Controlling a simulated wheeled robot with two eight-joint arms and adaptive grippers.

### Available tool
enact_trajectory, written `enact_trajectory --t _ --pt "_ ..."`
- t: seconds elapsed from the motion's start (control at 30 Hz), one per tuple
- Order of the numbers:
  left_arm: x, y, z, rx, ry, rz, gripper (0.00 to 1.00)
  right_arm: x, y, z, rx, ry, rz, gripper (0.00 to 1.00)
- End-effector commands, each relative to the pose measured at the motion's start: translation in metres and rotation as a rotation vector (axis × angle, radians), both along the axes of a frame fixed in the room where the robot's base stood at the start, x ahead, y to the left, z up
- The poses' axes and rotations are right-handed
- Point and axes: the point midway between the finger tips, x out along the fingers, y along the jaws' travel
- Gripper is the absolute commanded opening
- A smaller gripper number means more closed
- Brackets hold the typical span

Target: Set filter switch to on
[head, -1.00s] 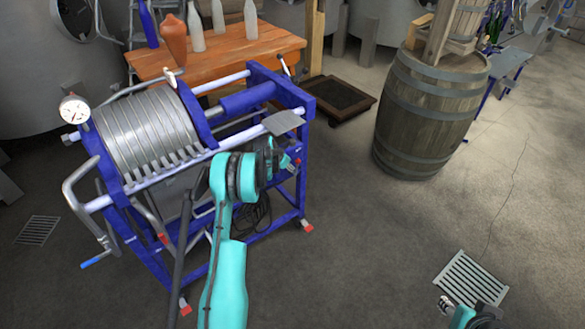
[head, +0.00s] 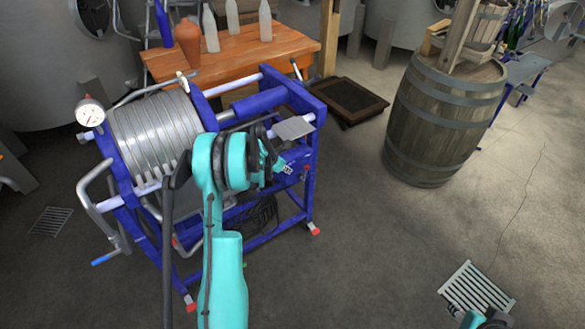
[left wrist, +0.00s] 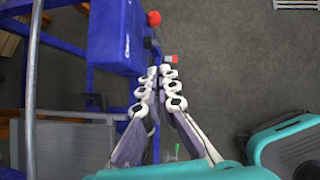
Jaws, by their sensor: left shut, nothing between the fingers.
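The filter is a blue-framed machine with a stack of grey plates (head: 150,130). A dark blue box (left wrist: 117,38) on its frame shows in the left wrist view, with a round red knob (left wrist: 154,18) at its right edge. A small dark part (left wrist: 152,43) sits below the knob; I cannot tell whether it is the switch, nor its setting. My left gripper (left wrist: 164,72) is shut and empty, its fingertips close to the box's lower right edge in that view; contact cannot be told. In the head view my left arm (head: 225,165) hides part of the frame.
A wooden table (head: 240,48) with bottles stands behind the filter. A barrel (head: 440,120) stands to the right, with a dark tray (head: 345,100) on the floor between. A floor grate (head: 480,285) lies at lower right, near part of my right arm. The middle floor is clear.

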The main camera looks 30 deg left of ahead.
Motion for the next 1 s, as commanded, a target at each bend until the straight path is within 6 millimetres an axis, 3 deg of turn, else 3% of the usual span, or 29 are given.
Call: enact_trajectory --t 0.43,0.7,1.0 --pt "0.054 -0.009 -0.077 0.001 0.000 -0.002 0.00 0.000 0.000 -0.036 0.000 0.000 0.000 0.40" --pt "0.084 -0.015 -0.079 0.001 0.000 -0.001 0.00 0.000 0.000 -0.046 0.000 0.000 0.000 0.40" --pt "0.088 -0.015 -0.077 0.001 0.000 0.001 0.00 0.000 0.000 -0.046 0.000 0.000 0.000 0.40"
